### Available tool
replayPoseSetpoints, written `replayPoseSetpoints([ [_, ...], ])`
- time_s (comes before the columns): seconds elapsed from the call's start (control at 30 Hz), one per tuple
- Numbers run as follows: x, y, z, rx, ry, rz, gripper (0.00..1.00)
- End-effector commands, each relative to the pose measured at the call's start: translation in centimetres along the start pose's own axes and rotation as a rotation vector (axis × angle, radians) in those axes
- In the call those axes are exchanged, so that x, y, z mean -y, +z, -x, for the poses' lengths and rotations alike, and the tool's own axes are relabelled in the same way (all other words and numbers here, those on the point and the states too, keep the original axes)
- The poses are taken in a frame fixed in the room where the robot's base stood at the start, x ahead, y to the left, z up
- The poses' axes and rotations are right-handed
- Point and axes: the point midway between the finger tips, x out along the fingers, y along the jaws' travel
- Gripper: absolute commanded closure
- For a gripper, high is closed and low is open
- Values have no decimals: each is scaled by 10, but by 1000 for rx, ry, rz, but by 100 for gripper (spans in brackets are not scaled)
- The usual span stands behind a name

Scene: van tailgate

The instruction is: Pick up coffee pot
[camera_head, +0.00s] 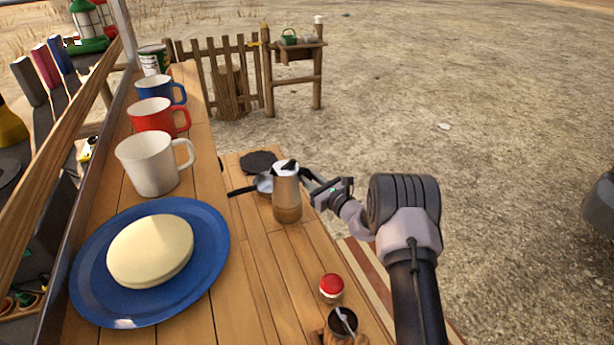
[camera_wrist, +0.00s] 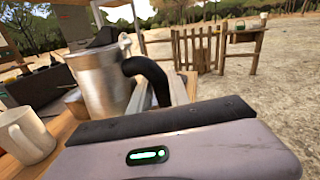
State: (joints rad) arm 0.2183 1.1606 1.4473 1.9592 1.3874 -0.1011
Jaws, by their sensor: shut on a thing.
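The coffee pot (camera_head: 287,192) is silvery with a brownish lower part and a black lid knob. It is upright over the wooden tailgate; I cannot tell whether its base touches the boards. In the wrist view the metal pot (camera_wrist: 105,80) shows close up, with its curved black handle (camera_wrist: 150,72) towards me. My gripper (camera_head: 308,182) comes from the right and is shut on the pot's handle side.
A dark pan (camera_head: 264,184) and black disc (camera_head: 259,161) lie behind the pot. A red-lidded jar (camera_head: 331,288) and dark cup (camera_head: 342,322) stand in front.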

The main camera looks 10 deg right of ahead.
Motion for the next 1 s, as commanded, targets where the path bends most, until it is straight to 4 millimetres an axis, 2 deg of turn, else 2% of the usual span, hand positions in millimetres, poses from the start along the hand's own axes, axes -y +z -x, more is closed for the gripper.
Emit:
replayPoseSetpoints([
  [0.27,-23,12,42,3,-3,-3,100],
  [0.5,-54,19,96,2,-2,-3,100],
  [0.6,-63,20,113,3,-3,-2,100],
  [0.77,-71,21,126,3,-2,0,100],
  [1.0,-72,21,128,4,-2,0,100],
])
